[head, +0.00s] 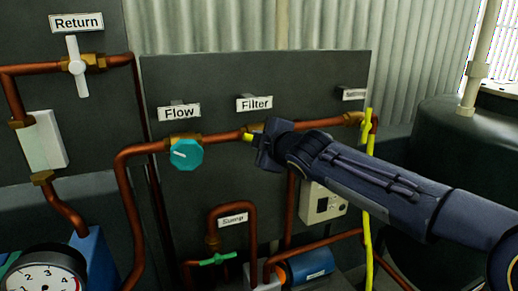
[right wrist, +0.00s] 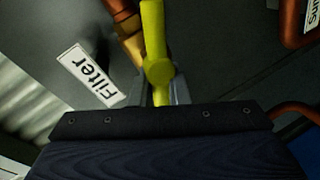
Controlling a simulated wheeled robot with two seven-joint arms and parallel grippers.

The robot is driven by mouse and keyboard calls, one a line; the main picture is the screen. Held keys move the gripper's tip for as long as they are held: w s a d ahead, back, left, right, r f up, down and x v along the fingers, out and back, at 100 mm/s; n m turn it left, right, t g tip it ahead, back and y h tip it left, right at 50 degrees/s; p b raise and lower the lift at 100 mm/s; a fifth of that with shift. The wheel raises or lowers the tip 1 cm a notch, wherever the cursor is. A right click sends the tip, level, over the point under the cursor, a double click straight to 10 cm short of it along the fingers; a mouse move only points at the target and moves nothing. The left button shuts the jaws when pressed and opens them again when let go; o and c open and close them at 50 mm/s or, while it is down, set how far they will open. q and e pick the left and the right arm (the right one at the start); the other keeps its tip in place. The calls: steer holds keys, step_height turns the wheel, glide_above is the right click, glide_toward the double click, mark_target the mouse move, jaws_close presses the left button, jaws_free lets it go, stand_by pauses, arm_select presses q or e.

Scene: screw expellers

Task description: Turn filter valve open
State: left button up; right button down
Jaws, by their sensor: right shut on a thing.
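The filter valve's yellow handle (right wrist: 153,35) shows in the right wrist view, close to the copper pipe and brass fitting (right wrist: 132,38). In the head view only a small yellow piece of the handle (head: 247,137) shows, left of my right gripper (head: 260,149); the gripper and arm hide the rest. The white "Filter" label (head: 254,103) is above it on the dark panel, and shows tilted in the wrist view (right wrist: 92,75). My left gripper is not in view.
A teal Flow knob (head: 186,154) is left of the gripper. A green Sump valve (head: 217,259), white Return valve (head: 76,66) and gauge (head: 45,277) are around. A dark tank (head: 450,130) stands at right.

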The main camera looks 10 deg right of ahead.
steer(key=shift+f+n+h+b, duration=0.2)
steer(key=shift+n+h+b, duration=0.25)
steer(key=shift+n, duration=0.4)
steer(key=shift+f+n+h+b, duration=0.2)
steer(key=shift+n+h+b, duration=0.15)
steer(key=shift+n+b, duration=0.35)
steer(key=shift+n, duration=0.25)
steer(key=c, duration=1.5)
jaws_free()
steer(key=shift+o, duration=0.2)
steer(key=shift+s+r, duration=0.1)
steer(key=v, duration=0.7)
steer(key=shift+s, duration=0.3)
